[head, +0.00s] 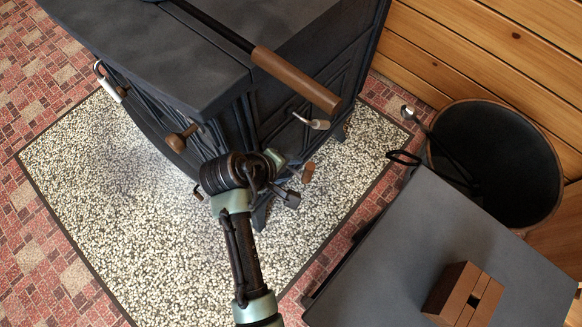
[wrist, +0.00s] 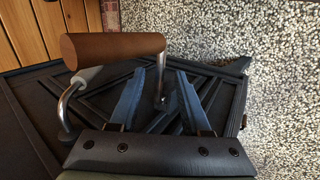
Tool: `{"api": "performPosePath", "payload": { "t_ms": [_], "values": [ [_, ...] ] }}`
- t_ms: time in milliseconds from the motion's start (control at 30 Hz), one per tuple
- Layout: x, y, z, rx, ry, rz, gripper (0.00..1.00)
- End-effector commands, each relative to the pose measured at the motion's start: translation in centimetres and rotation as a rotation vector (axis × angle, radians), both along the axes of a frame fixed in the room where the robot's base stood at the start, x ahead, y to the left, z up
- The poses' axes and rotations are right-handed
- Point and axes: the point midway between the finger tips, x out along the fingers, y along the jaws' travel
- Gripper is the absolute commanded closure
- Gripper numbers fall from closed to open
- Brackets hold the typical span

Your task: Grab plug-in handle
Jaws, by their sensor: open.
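A brown wooden handle (wrist: 112,48) on a bent metal shaft shows in the wrist view, which I take as the plug-in handle. Its brown end also shows in the head view (head: 308,172), beside the dark stove (head: 240,110). My gripper (wrist: 160,74) is open, pointing at the stove's side panel. The handle's metal shaft runs down between the two fingers, with a gap visible on each side. The wooden grip lies to the left of and beyond the fingers. In the head view, my wrist hides part of the stove's lower corner.
A pale-gripped metal handle (head: 312,122) sticks out from the stove near the brown one. A long wooden-handled bar (head: 298,82) lies across the stove top. A dark bucket (head: 500,165) and a grey-topped table (head: 440,245) with a wooden block (head: 464,294) stand at right.

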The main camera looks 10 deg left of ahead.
Motion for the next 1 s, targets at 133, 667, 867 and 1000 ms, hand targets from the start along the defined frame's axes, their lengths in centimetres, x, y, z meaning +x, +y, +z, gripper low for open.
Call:
{"api": "performPosePath", "payload": {
  "t_ms": [133, 667, 867, 1000],
  "values": [
    [0.0, 0.04, 0.14, 0.001, -0.001, 0.001, 0.56],
    [-0.02, 0.07, 0.15, 0.0, 0.0, 0.001, 1.0],
    [-0.03, 0.08, 0.14, 0.001, 0.001, 0.001, 1.0],
    [-0.04, 0.08, 0.14, 0.001, 0.001, 0.001, 1.0]
  ]
}}
